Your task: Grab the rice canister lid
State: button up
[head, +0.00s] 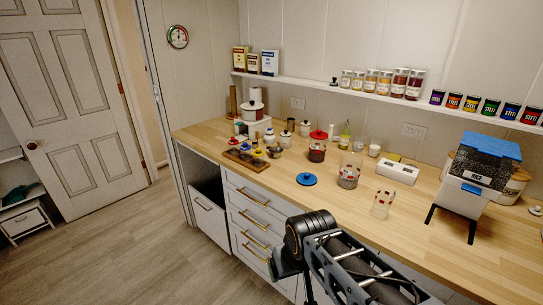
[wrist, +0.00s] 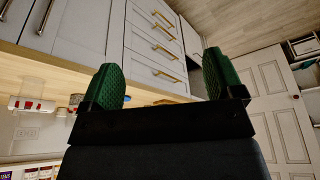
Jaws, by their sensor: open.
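I cannot tell for sure which lid is the rice canister's. A blue round lid with a knob (head: 306,179) lies flat on the wooden counter. A red lid (head: 319,134) lies farther back. An open glass canister (head: 349,170) with a label stands right of the blue lid, and another glass jar with dark red contents (head: 317,152) stands behind it.
The counter (head: 265,187) has bare room along its front edge. A clear pitcher (head: 382,204) and a white scale-like box (head: 397,172) stand to the right. A wooden tray with small bowls (head: 247,160) is at the left. Drawers with brass handles (head: 253,218) are below.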

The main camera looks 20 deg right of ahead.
aim_at(307, 179)
jog(key=u, duration=1.05)
jog(key=i, duration=2.2)
jog(key=z, duration=3.2)
jog(key=i, duration=0.5)
